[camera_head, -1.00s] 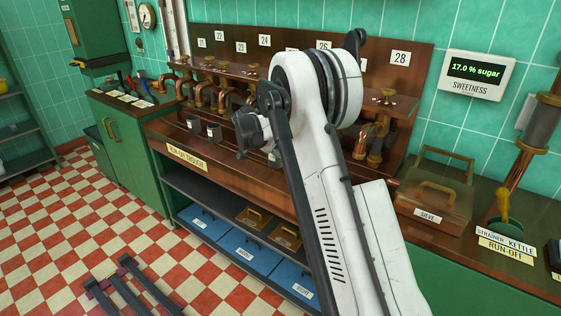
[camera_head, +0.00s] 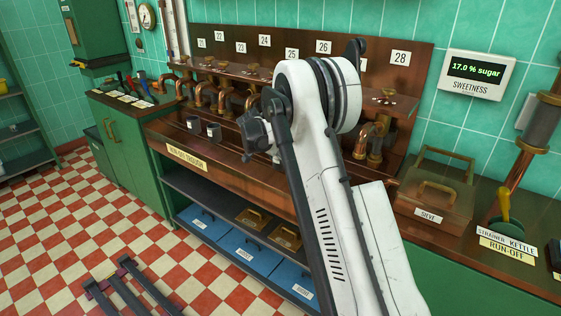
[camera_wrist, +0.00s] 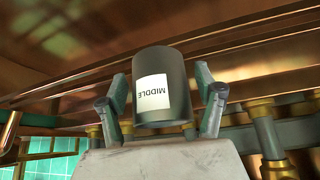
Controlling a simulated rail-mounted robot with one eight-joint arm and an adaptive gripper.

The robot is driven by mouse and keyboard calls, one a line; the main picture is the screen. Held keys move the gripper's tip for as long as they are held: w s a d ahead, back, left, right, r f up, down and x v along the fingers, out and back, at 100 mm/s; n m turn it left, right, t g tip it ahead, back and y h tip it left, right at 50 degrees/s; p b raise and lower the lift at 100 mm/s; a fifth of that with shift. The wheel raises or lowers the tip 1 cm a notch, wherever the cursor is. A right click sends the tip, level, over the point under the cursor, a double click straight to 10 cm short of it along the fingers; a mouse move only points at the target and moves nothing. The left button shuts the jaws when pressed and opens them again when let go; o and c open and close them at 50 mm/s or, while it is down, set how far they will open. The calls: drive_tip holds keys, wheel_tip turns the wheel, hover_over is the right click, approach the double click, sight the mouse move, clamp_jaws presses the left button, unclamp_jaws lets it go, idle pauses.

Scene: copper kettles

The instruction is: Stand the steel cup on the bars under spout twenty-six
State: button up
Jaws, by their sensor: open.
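A dark grey steel cup (camera_wrist: 160,60) with a white label reading MIDDLE, upside down in the picture, is in the wrist view. My gripper (camera_wrist: 161,88) is open, with one finger on each side of the cup and narrow gaps between. In the head view my gripper (camera_head: 252,137) is low at the trough, left of the number 26 sign (camera_head: 323,47). My arm hides spout twenty-six and the bars under it. I cannot make out the MIDDLE cup in the head view.
Two small grey cups (camera_head: 193,125) (camera_head: 213,131) stand on the run-off trough (camera_head: 195,160), left of my gripper. Copper spouts (camera_head: 206,95) line the wall behind. A sieve box (camera_head: 433,195) stands at right. Blue and brown boxes fill the shelf below.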

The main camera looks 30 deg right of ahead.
drive_tip(key=s+a+r+n, duration=0.1)
drive_tip(key=s+a+r, duration=0.3)
drive_tip(key=r, duration=0.2)
drive_tip(key=s+a+r+n+t+y+p, duration=0.1)
drive_tip(key=s+a+r, duration=0.2)
drive_tip(key=r, duration=0.3)
drive_tip(key=s+a+r+n, duration=0.1)
drive_tip(key=s+a+r, duration=0.3)
drive_tip(key=r, duration=0.3)
drive_tip(key=s+a+r+n+t+y, duration=0.1)
drive_tip(key=s+a+r+n, duration=0.1)
drive_tip(key=s, duration=0.4)
drive_tip(key=s+a+r+n+t+y, duration=0.1)
drive_tip(key=s+a+r+n, duration=0.15)
drive_tip(key=s, duration=0.35)
drive_tip(key=s+a+f+n+y, duration=0.1)
drive_tip(key=s+a+f+n, duration=0.1)
drive_tip(key=s, duration=0.6)
drive_tip(key=s+a+f+n+t+y, duration=0.1)
drive_tip(key=s+a+n, duration=0.2)
drive_tip(key=s, duration=0.4)
drive_tip(key=s+a+f+n+t+y, duration=0.1)
drive_tip(key=s+a+f+n, duration=0.1)
drive_tip(key=s, duration=0.6)
drive_tip(key=shift+s+a+f, duration=0.3)
drive_tip(key=shift+s+a, duration=0.05)
drive_tip(key=shift+a, duration=0.4)
